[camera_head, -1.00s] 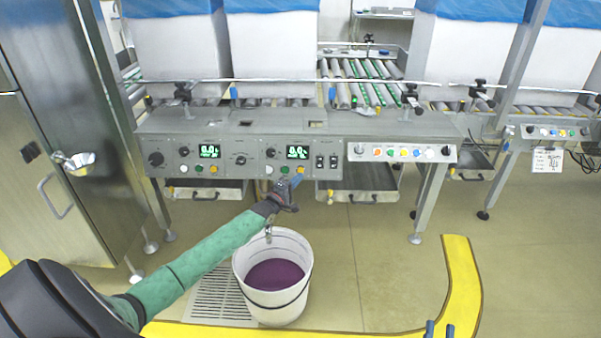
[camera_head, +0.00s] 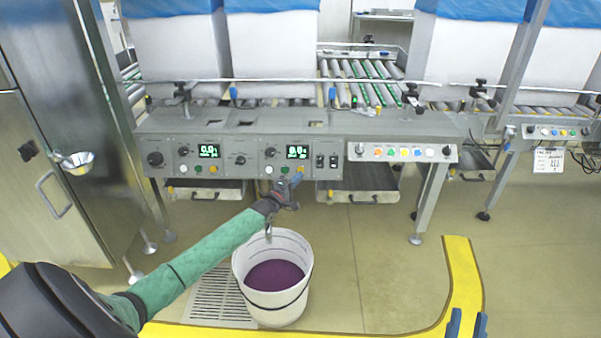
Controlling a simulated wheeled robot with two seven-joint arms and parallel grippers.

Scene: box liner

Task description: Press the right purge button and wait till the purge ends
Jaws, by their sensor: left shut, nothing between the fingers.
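The grey control panel (camera_head: 240,158) has two lit displays, a left one (camera_head: 210,152) and a right one (camera_head: 297,152). Below the right display are a white button (camera_head: 269,169), a green button (camera_head: 284,170) and a yellow one partly covered by my fingertips. Labels are too small to read, so I cannot tell which is the purge button. My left gripper (camera_head: 296,182) is shut and empty, its blue tips at the yellow button; contact is unclear. My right gripper (camera_head: 467,325) shows only two blue fingertips, apart, at the bottom edge.
A white bucket (camera_head: 272,310) with dark purple contents stands on the floor below my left gripper. Open trays (camera_head: 362,180) hang under the panel. A steel cabinet (camera_head: 70,150) is at the left. Yellow floor edging (camera_head: 463,270) curves at the right.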

